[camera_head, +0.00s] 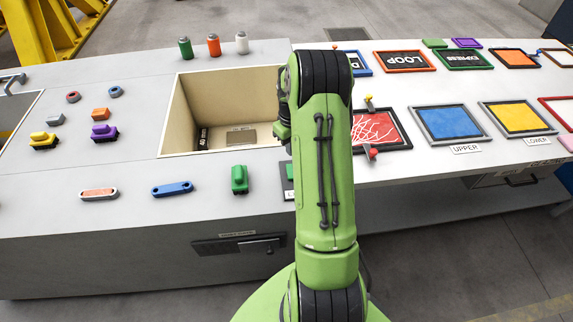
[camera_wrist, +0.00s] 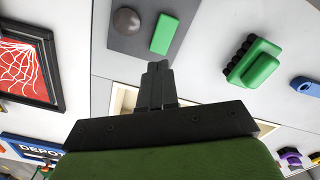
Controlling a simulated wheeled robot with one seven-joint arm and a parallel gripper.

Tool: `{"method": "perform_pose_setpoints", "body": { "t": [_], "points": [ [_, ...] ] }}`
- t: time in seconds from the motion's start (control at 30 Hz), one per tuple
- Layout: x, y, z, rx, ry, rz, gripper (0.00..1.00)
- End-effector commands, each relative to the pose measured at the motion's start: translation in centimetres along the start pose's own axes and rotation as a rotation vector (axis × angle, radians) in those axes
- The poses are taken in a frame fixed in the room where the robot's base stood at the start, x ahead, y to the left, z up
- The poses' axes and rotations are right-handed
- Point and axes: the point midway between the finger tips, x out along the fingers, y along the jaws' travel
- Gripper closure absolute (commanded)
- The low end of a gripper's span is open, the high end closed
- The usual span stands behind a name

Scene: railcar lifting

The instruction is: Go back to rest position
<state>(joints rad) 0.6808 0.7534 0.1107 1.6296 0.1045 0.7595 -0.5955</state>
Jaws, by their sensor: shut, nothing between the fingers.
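My gripper (camera_wrist: 157,80) is shut and empty, its fingers pressed together in the wrist view. In the head view my green arm reaches up the middle, and the gripper (camera_head: 283,122) shows only partly at the arm's left side, over the right part of the cream-walled bin (camera_head: 176,115). The wrist view shows a bin edge (camera_wrist: 122,100) behind the fingers. A green toy railcar (camera_head: 239,180) stands on the counter in front of the bin; it also shows in the wrist view (camera_wrist: 254,62), apart from the fingers.
A blue piece (camera_head: 172,188) and an orange-and-grey piece (camera_head: 99,194) lie left of the railcar. Green (camera_head: 186,48), orange (camera_head: 214,45) and white (camera_head: 242,43) cylinders stand behind the bin. A red framed panel (camera_head: 377,129) and blue tray (camera_head: 447,121) lie to the right.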

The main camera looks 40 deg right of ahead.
Motion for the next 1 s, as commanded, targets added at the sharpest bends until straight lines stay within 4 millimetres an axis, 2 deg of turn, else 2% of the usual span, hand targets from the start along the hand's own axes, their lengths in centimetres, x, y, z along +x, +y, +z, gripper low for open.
{"method": "perform_pose_setpoints", "body": {
  "t": [0.27,0.37,0.47,0.5,0.6,0.7,0.83,0.9,1.0],
  "points": [
    [-0.2,-0.1,-0.1,-0.001,0.003,0.002,1.0],
    [-3.0,-1.8,-0.3,-0.014,0.027,0.021,1.0],
    [-8.5,-5.7,0.2,-0.034,0.082,0.057,1.0],
    [-10.9,-7.6,0.9,-0.039,0.108,0.069,1.0],
    [-15.7,-12.2,3.5,-0.049,0.175,0.089,1.0],
    [-19.4,-16.3,7.1,-0.057,0.249,0.093,1.0],
    [-22.2,-20.6,12.8,-0.066,0.349,0.072,1.0],
    [-22.7,-22.3,15.9,-0.071,0.399,0.05,1.0],
    [-22.6,-23.7,19.5,-0.074,0.453,0.014,1.0]
  ]
}}
